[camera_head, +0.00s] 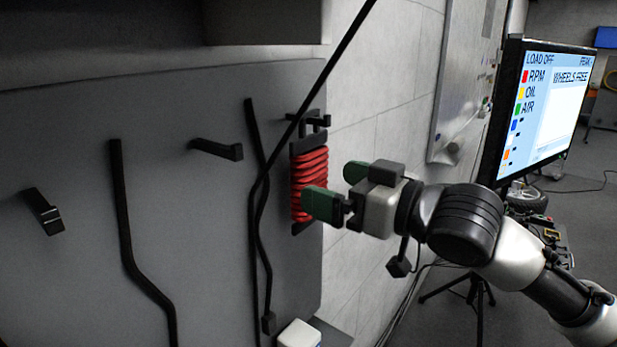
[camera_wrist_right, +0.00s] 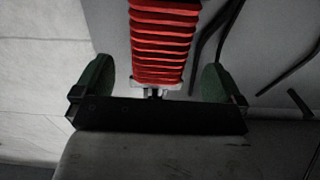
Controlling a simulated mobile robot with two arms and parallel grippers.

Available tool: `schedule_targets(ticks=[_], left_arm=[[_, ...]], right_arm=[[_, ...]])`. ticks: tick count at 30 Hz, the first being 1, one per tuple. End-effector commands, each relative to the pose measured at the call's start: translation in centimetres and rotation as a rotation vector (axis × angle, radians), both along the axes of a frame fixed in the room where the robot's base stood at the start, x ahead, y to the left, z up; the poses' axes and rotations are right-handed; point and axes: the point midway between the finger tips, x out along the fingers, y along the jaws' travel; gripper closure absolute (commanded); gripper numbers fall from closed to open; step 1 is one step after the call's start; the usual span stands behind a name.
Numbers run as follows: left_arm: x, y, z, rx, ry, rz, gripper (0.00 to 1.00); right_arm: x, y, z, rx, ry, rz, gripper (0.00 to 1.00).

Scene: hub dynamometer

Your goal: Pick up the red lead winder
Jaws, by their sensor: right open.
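The red lead winder (camera_head: 311,168), a black frame wound with red lead, hangs upright from a black hook at the right edge of the grey panel. My right gripper (camera_head: 335,190) is open in front of its lower part. One green finger overlaps the winder's lower right in the head view; I cannot tell whether it touches. In the right wrist view the red winder (camera_wrist_right: 162,45) stands beyond and between the two spread green fingers of the gripper (camera_wrist_right: 158,85), with gaps on both sides. My left gripper is not in view.
The grey panel (camera_head: 75,180) carries other black hooks (camera_head: 218,149) and hanging black rods or cables. A white box (camera_head: 299,334) sits below the winder. A monitor (camera_head: 545,105) stands at right, near my right arm. A tripod (camera_head: 478,295) stands on the floor.

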Motion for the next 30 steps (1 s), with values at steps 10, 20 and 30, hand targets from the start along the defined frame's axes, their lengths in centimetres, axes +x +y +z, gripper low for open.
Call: schedule_targets(ticks=[10,20,30], left_arm=[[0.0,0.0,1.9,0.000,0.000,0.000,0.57],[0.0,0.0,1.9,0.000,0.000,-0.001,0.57],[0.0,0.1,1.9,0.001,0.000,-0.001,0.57]], right_arm=[[2.7,3.7,0.2,0.001,0.002,0.001,0.00],[3.0,4.2,0.0,0.000,0.000,0.000,0.03],[3.0,4.2,0.0,0.000,0.000,0.000,0.55]])
